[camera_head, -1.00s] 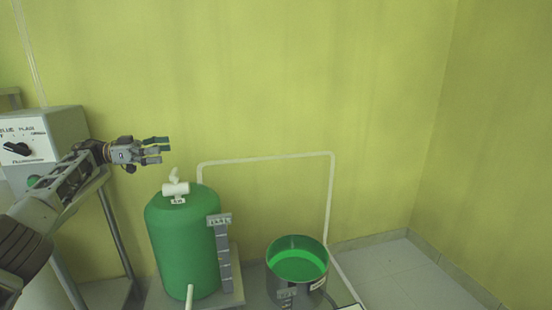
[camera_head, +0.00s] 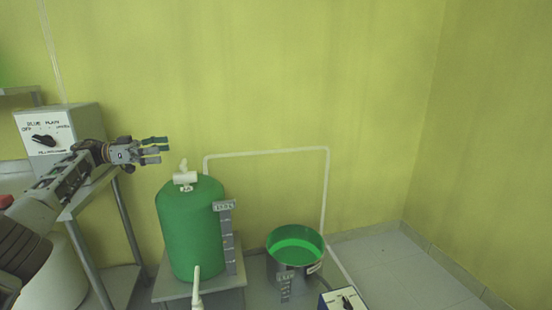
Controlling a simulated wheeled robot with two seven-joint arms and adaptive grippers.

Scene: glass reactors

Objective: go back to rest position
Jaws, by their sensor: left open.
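My left gripper (camera_head: 155,150) reaches in from the left, stretched out to the right with its fingers apart and nothing between them. It appears above and to the left of the white valve on top of the green tank (camera_head: 190,235), apart from it. My right gripper is not in view.
A control box (camera_head: 55,130) with a black dial stands on a metal stand at left. An open pot of green liquid (camera_head: 295,245) stands right of the tank. A white pipe (camera_head: 265,153) runs along the yellow wall. A small dial box (camera_head: 343,300) is at the bottom. The right floor is clear.

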